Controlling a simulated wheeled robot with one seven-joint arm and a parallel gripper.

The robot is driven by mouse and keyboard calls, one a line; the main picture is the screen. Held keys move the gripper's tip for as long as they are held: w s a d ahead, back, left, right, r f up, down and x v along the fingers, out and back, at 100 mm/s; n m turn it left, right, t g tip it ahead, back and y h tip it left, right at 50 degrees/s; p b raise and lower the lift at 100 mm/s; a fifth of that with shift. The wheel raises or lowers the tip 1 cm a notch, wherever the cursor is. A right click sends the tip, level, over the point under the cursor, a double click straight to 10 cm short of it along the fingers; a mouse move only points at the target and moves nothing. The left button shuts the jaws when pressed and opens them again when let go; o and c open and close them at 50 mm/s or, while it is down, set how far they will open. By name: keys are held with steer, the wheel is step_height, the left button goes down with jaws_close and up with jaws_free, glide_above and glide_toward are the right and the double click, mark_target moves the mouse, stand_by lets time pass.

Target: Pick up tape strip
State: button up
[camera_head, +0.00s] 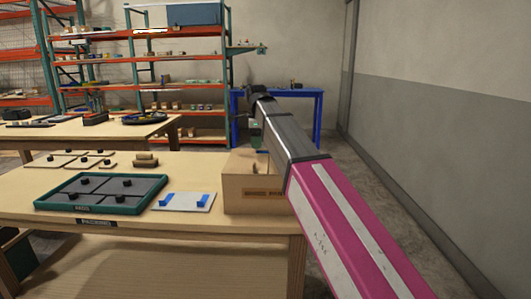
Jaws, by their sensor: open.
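A white card (183,202) lies near the front edge of the wooden table, between a green-framed tray and a cardboard box. Two small blue pieces sit on it, a left one (167,199) and a right one (202,198); they look like tape strips, but are too small to be sure. My arm reaches from the lower right up past the box, and its dark far end is above and behind the box. I cannot make out my gripper's fingers. Nothing of my arm touches the card.
The open cardboard box (252,188) stands right of the card, partly behind my arm. The green-framed tray (102,193) with dark panels and black knobs lies to the left. Brown blocks (145,160) and small plates lie behind. Bare tabletop (200,165) shows behind the card.

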step_height(320, 180, down, 2)
steer(key=shift+f, duration=0.15)
steer(key=c, duration=1)
steer(key=shift+c, duration=0.2)
steer(key=shift+r, duration=0.55)
step_height(320, 180, up, 4)
steer(key=shift+a+f, duration=0.15)
steer(key=shift+f, duration=0.1)
steer(key=s+a+r, duration=0.5)
steer(key=a+r, duration=0.1)
steer(key=a, duration=0.4)
steer(key=shift+s+r, duration=0.15)
steer(key=shift+r, duration=0.05)
